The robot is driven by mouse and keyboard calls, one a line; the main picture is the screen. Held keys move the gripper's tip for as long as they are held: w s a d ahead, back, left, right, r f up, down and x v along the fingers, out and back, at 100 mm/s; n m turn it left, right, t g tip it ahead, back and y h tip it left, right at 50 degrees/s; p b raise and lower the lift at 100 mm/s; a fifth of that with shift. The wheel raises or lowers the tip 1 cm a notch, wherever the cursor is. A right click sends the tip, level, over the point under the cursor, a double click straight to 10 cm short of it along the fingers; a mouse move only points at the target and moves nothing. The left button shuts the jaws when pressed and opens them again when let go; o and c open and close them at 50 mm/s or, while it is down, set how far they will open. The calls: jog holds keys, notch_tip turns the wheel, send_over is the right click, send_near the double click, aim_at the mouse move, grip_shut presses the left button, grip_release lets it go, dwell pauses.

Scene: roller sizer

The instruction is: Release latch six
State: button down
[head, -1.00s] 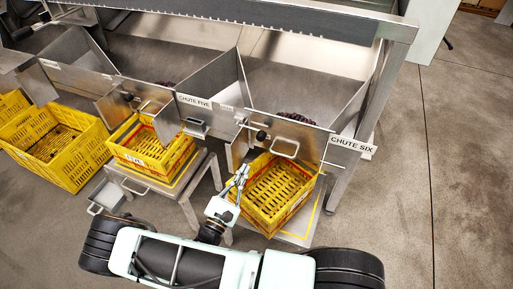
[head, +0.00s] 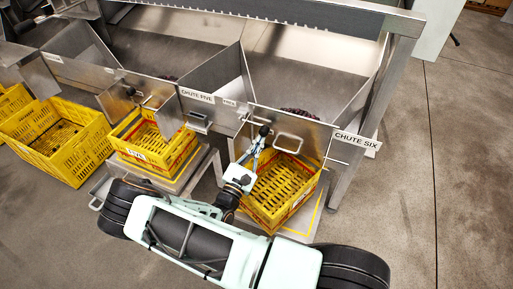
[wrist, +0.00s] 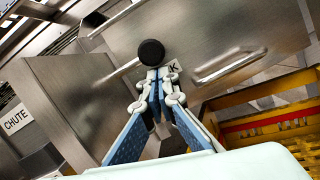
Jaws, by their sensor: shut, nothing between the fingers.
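In the wrist view the knob (wrist: 151,52) sits just beyond my fingertips, on a thin metal rod running to the left. My gripper (head: 259,138) is shut and empty, just below the knob; I cannot tell whether it touches it.
A yellow crate (head: 247,206) stands below chute six on a low platform. Another yellow crate (head: 178,158) stands on a stand under chute five, left of my arm. A yellow crate (head: 80,172) is on the floor farther left. Open floor lies right of the frame.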

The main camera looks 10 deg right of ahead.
aim_at(262, 131)
jog(key=shift+r, duration=0.15)
jog(key=shift+s+r+n+p, duration=0.1)
jog(key=shift+r+n+p, duration=0.1)
jog(key=shift+n+p, duration=0.3)
jog(key=shift+d+r, duration=0.1)
jog(key=shift+d+r+n+y+p, duration=0.1)
jog(key=shift+r+n+y+p, duration=0.2)
jog(key=shift+r+n+p, duration=0.4)
notch_tip(262, 131, up, 2)
jog(key=n+t+y+p, duration=0.1)
jog(key=n+p, duration=0.2)
jog(key=shift+s+r, duration=0.1)
jog(key=w+a+r+n+y+p, duration=0.3)
jog(key=r+n+p, duration=0.5)
jog(key=n+p, duration=0.3)
jog(key=shift+w+a+r+n+y, duration=0.25)
jog(key=shift+a+n+y, duration=0.75)
jog(key=shift+n, duration=1.1)
jog(key=shift+w+a, duration=0.15)
jog(key=shift+a, duration=0.15)
